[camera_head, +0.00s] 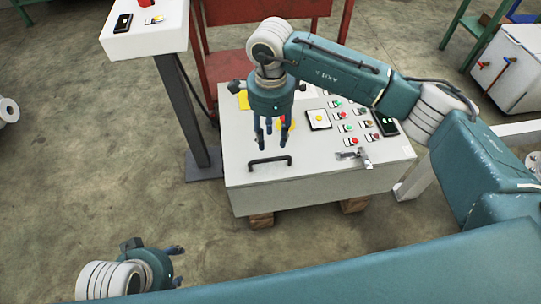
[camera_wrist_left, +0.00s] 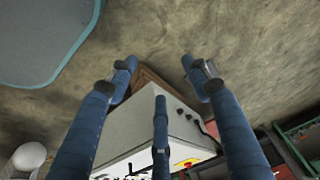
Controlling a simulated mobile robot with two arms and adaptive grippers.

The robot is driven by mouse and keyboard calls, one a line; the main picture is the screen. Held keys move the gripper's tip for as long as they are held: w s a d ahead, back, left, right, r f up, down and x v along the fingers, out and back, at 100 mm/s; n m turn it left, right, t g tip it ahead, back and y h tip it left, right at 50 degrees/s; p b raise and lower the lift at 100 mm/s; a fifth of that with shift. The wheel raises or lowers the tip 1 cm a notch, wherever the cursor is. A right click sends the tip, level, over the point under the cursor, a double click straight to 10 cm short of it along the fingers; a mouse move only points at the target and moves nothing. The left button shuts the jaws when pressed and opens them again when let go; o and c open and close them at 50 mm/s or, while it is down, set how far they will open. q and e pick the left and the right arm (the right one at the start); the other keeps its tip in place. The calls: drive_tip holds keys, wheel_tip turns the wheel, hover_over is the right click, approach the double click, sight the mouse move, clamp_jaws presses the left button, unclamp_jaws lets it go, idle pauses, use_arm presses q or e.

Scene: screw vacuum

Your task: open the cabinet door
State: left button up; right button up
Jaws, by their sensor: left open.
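The cabinet (camera_head: 300,195) is a pale grey box whose panel has a black bar handle (camera_head: 270,160), several buttons and a silver latch-like part (camera_head: 355,157). My right gripper (camera_head: 272,140) points down over the panel, just behind the handle. Its fingers are spread and hold nothing; they partly hide a red and yellow button. I cannot tell whether they touch the panel. My left gripper (camera_head: 177,266) is open and empty at the lower left, apart from the cabinet. In the left wrist view its spread fingers (camera_wrist_left: 160,80) show with the cabinet (camera_wrist_left: 138,125) beyond.
Wooden blocks (camera_head: 262,221) support the cabinet. A white pedestal box (camera_head: 150,35) on a dark post stands to its left. A red frame (camera_head: 228,50) is behind it. A white cabinet (camera_head: 515,65) with red and blue handles stands at the far right.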

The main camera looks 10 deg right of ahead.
hover_over(270, 161)
wheel_tip(270, 161, down, 6)
drive_tip(key=shift+d+r+b, duration=0.1)
drive_tip(key=shift+r+b, duration=0.1)
drive_tip(key=shift+b, duration=0.25)
wheel_tip(270, 161, down, 3)
drive_tip(key=shift+f, duration=0.1)
drive_tip(key=shift+f+b, duration=0.3)
use_arm(q)
drive_tip(key=w+t, duration=0.1)
drive_tip(key=w, duration=0.1)
drive_tip(key=w+d+t, duration=0.1)
drive_tip(key=w, duration=0.2)
drive_tip(key=shift+d+r+h, duration=0.2)
drive_tip(key=shift+h, duration=0.1)
use_arm(e)
clamp_jaws()
